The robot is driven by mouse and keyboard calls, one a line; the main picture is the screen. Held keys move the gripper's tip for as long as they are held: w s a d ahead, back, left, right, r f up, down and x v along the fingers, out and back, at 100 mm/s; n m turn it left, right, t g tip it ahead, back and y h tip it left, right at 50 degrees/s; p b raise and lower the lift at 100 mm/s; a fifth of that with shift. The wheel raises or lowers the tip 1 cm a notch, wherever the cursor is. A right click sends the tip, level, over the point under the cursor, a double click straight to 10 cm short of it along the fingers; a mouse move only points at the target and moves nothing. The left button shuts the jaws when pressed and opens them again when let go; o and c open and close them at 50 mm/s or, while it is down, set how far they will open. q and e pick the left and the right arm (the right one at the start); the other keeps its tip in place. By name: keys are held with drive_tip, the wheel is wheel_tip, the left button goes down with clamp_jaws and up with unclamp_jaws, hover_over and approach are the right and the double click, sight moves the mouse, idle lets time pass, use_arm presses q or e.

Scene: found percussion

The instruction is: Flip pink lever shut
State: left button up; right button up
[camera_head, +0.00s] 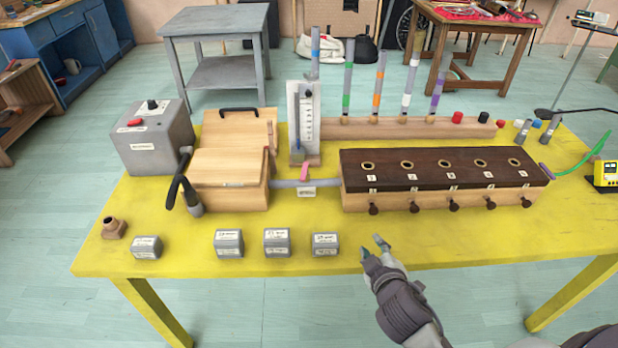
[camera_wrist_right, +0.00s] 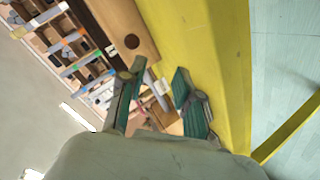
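The small pink lever (camera_head: 305,172) stands up from the grey pipe (camera_head: 288,184), which runs between the light wooden bellows-like box (camera_head: 229,199) and the long wooden chest with a dark top (camera_head: 440,170). A white label sits just below the lever. My right gripper (camera_head: 373,248) is over the front part of the yellow table, in front of the chest, to the right of the lever and nearer me. Its fingers are apart and empty, also in the right wrist view (camera_wrist_right: 158,70). I cannot make out the lever clearly there. My left gripper is not in view.
A white gauge board (camera_head: 304,119) stands behind the lever. Several grey labelled blocks (camera_head: 277,242) line the front of the yellow table (camera_head: 190,262). A grey box with a red button (camera_head: 153,137) and a black hose are at the left. Dark knobs stick out of the chest's front.

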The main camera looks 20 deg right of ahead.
drive_tip(key=w+r+n+t+y, duration=0.2)
drive_tip(key=w+r+n+t, duration=0.2)
drive_tip(key=w+n, duration=0.2)
drive_tip(key=n+y, duration=0.7)
drive_tip(key=n, duration=0.2)
approach(304, 175)
drive_tip(key=x, duration=0.9)
drive_tip(key=shift+f+p, duration=0.25)
drive_tip(key=shift+p, duration=0.05)
clamp_jaws()
